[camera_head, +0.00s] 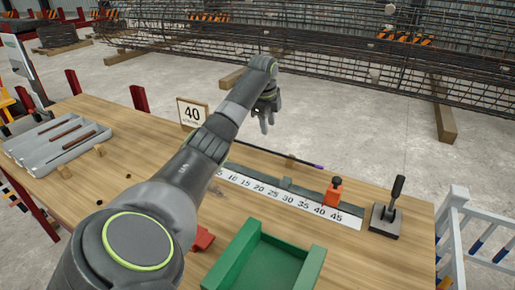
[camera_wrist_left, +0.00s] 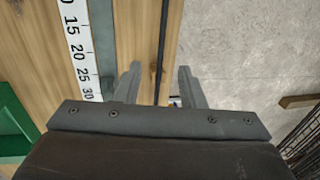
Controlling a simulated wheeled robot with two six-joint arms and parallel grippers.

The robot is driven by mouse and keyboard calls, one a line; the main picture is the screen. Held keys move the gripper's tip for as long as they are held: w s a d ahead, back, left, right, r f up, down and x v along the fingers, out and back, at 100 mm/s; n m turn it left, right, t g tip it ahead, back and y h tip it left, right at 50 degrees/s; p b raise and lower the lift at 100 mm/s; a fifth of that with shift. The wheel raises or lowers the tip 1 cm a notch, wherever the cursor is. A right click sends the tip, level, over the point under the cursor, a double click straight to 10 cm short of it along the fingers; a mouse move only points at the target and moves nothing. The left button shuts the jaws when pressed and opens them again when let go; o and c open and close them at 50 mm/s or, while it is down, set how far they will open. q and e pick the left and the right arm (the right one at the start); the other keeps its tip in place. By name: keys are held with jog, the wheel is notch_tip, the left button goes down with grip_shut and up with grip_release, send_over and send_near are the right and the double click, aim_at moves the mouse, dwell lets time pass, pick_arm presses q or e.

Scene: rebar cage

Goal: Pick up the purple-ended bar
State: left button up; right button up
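The dark, thin bar (camera_head: 285,155) with a purple end (camera_head: 318,166) lies near the table's far edge, behind the numbered ruler. My left gripper (camera_head: 266,118) is above the table near the bar's left part, fingers pointing down. In the left wrist view my left gripper (camera_wrist_left: 160,78) is open and empty. There the bar (camera_wrist_left: 162,45) runs lengthwise across the gap between the two fingers, with space on both sides. The purple end is not clear in the wrist view. My right gripper is not in view.
The ruler strip (camera_head: 290,197) carries an orange block (camera_head: 333,191) near its right end. A green tray (camera_head: 265,262) stands in front. A black-handled lever (camera_head: 388,212) is at the right. A "40" sign (camera_head: 192,112) and a grey tray of bars (camera_head: 60,140) are at the left.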

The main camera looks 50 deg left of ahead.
aim_at(270, 151)
pick_arm(q)
jog(key=f, duration=0.3)
jog(key=w+f, duration=0.1)
jog(key=f, duration=0.3)
jog(key=w+a+f, duration=0.1)
jog(key=f, duration=0.3)
jog(key=shift+w+p, duration=0.2)
jog(key=shift+p, duration=0.15)
grip_shut()
jog(key=shift+r, duration=0.15)
